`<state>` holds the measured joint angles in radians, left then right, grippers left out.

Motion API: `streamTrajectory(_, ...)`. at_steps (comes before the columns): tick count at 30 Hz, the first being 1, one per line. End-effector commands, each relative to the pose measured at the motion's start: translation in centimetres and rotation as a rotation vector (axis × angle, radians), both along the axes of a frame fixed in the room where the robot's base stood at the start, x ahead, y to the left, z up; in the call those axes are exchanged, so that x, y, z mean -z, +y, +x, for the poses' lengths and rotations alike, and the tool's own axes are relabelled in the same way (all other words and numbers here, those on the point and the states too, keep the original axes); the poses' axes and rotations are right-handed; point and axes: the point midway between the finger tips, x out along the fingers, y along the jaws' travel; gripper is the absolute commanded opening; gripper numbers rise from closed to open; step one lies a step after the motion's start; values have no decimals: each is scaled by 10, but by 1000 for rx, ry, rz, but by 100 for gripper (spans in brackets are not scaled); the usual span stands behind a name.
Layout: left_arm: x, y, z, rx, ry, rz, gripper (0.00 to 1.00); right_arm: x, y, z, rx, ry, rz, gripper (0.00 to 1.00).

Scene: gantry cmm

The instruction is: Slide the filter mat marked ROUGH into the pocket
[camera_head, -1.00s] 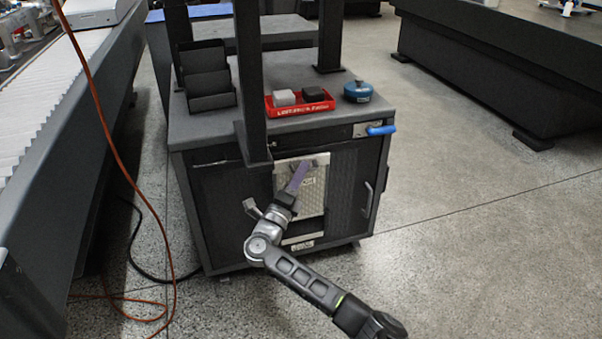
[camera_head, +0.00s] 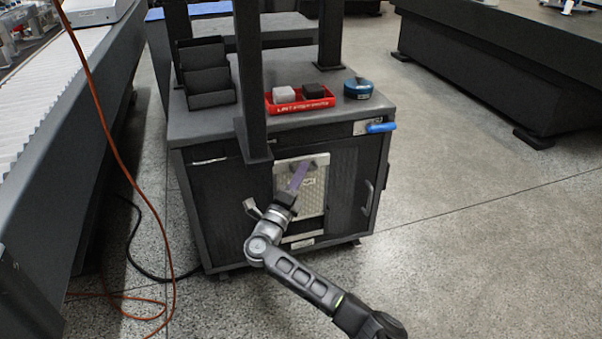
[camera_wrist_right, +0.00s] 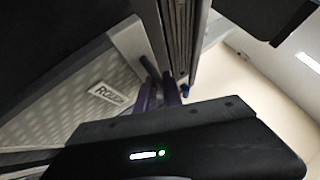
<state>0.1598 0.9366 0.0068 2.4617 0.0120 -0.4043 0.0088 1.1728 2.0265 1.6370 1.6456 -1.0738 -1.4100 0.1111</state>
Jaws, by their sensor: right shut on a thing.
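The filter mat (camera_head: 312,197) is a pale grey, patterned panel standing upright against the front of the dark cabinet. In the right wrist view, its label reads ROUGH (camera_wrist_right: 107,93) beside the gripper. My right gripper (camera_head: 301,173), with purple fingers, is shut on the mat near its top edge; the fingers also show in the right wrist view (camera_wrist_right: 158,94). The arm and gripper cover part of the mat. A pale plate with a small label (camera_head: 302,243) shows below the mat. I cannot tell where the pocket's opening is or whether the mat is in it. My left gripper is not in view.
On the cabinet top (camera_head: 215,121) stand a red tray (camera_head: 290,107) with two blocks, a blue round tin (camera_head: 358,88) and a dark stepped rack (camera_head: 208,85). A dark post (camera_head: 250,75) rises nearby. An orange cable (camera_head: 122,165) hangs at left. The floor at right is clear.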

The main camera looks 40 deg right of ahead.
Motion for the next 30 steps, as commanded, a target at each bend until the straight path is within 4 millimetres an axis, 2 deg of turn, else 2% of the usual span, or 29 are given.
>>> streamTrajectory(5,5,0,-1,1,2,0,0,6,0,0,0,-1,-1,0)
streamTrajectory(23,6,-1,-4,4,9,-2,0,7,0,0,0,-1,0,0)
streamTrajectory(30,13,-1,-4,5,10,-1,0,16,0,0,0,-1,-1,0)
